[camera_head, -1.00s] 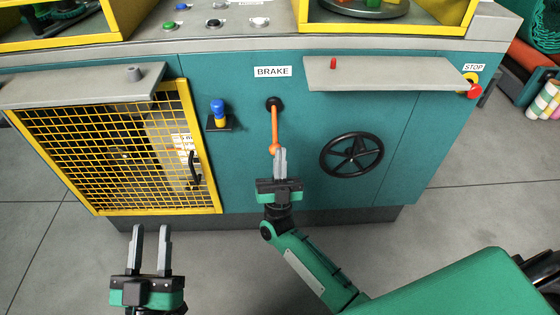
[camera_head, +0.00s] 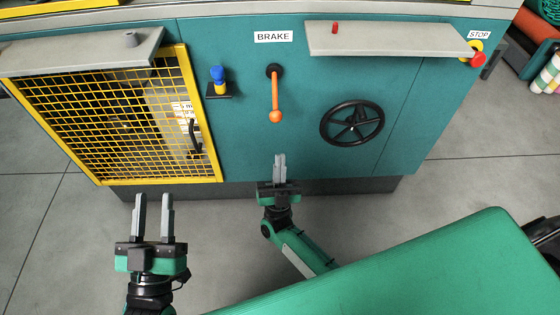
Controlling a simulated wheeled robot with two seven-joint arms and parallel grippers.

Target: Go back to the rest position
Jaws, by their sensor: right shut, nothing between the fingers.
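My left gripper (camera_head: 153,217) is at the lower left, in front of the machine, with its two fingers apart and nothing between them. My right gripper (camera_head: 279,168) is in the lower middle, below the orange brake lever (camera_head: 275,105) and apart from it. Its fingers are together and hold nothing. The brake lever hangs down from its black pivot under the BRAKE label (camera_head: 273,37).
The teal machine front (camera_head: 240,140) spans the view. It carries a yellow mesh door (camera_head: 110,120), a black handwheel (camera_head: 352,124), two grey shelves (camera_head: 385,40) and a red stop button (camera_head: 477,56). Grey floor (camera_head: 420,185) is free in front.

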